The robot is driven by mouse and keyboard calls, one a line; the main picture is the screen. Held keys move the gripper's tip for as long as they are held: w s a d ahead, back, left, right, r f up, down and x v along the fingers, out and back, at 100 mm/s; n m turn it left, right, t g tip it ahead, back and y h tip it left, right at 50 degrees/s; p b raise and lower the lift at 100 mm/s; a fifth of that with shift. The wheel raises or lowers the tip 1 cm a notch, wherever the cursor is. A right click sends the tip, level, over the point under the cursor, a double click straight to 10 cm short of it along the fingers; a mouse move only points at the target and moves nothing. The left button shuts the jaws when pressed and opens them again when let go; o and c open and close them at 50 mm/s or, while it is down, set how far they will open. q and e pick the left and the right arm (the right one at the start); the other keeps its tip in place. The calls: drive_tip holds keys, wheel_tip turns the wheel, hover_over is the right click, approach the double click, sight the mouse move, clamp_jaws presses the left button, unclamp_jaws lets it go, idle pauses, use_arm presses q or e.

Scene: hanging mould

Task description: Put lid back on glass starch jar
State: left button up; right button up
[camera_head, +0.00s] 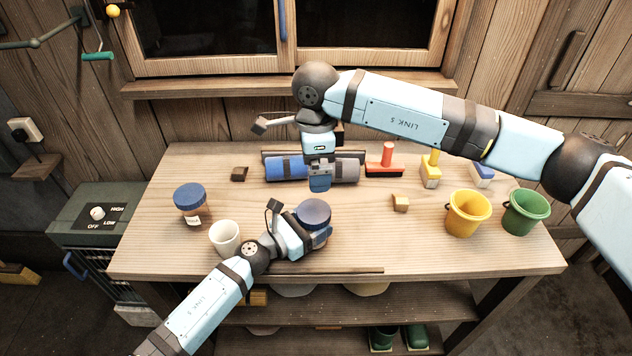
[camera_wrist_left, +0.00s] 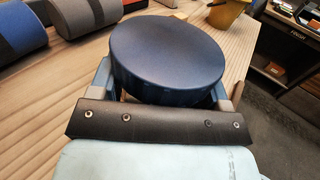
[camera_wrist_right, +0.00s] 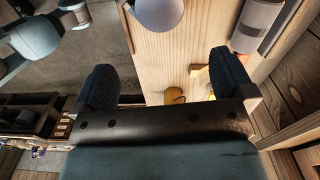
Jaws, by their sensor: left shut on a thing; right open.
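A blue-lidded jar (camera_head: 314,210) is at my left gripper (camera_head: 318,235), near the middle front of the table. The left gripper is shut on it from the side, and the jar's body is mostly hidden. Its round blue lid (camera_wrist_left: 167,52) fills the middle of the left wrist view, with the fingers at either side. I cannot tell whether the lid is seated. A second blue-lidded jar (camera_head: 190,203) with a pale label stands at the left. My right gripper (camera_head: 319,185) points down behind the held jar, open and empty; its fingers show apart in the right wrist view (camera_wrist_right: 170,85).
A white cup (camera_head: 225,238) stands left of my left gripper. Blue and grey rolls (camera_head: 285,169) lie behind. A wooden block (camera_head: 401,203), a yellow bucket (camera_head: 468,213) and a green bucket (camera_head: 526,212) are at the right. Bare table lies between the held jar and block.

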drive_tip(key=shift+r, duration=1.65)
use_arm(q)
drive_tip(key=o, duration=1.8)
drive_tip(key=b+v, duration=0.2)
drive_tip(key=v, duration=1)
drive_tip(key=shift+s+a+f, duration=0.15)
drive_tip(key=shift+a, duration=0.1)
drive_tip(key=shift+s+a+b, duration=0.35)
drive_tip(key=shift+a, duration=0.15)
use_arm(e)
drive_tip(key=shift+f, duration=1.35)
